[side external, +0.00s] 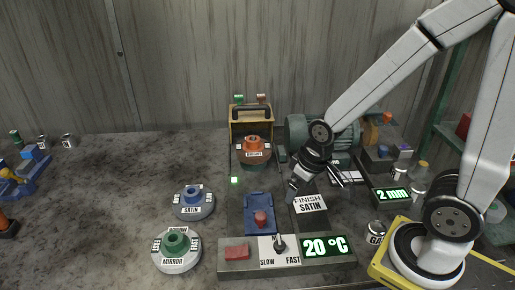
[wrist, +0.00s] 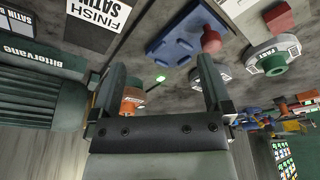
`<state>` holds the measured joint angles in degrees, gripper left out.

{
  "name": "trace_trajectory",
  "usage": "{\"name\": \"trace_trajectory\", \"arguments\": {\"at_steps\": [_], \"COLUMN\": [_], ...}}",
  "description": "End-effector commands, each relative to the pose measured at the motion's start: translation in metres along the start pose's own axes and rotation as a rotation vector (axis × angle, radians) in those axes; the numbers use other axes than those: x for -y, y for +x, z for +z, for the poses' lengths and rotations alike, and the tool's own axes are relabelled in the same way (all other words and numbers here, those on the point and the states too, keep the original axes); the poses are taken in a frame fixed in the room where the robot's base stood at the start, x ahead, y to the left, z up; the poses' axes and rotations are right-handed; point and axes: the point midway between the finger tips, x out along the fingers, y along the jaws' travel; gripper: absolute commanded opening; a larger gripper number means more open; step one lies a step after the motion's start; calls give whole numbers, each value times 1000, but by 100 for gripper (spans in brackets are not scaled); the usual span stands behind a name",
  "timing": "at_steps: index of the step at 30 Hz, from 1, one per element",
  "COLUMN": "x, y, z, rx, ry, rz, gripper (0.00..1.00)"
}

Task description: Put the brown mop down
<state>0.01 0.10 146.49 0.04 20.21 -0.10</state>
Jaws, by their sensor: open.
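My gripper (side external: 316,184) is to the right of the mop, over the bench by the FINISH SATIN sign. Its two fingers are apart in the wrist view (wrist: 157,75), with nothing held between them.
The blue mop (side external: 192,194) and green mop (side external: 175,242) sit on round holders at left. A green motor (side external: 297,130) stands behind my gripper. The bench's far left centre is clear.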

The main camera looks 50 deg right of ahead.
Motion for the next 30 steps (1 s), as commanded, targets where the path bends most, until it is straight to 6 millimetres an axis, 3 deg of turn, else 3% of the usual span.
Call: {"name": "trace_trajectory", "arguments": {"at_steps": [8, 30], "x": [-6, -70], "y": [1, 14], "z": [-28, -187], "rx": [17, 149], "ry": [-20, -166], "rz": [4, 0], "gripper": [100, 100]}}
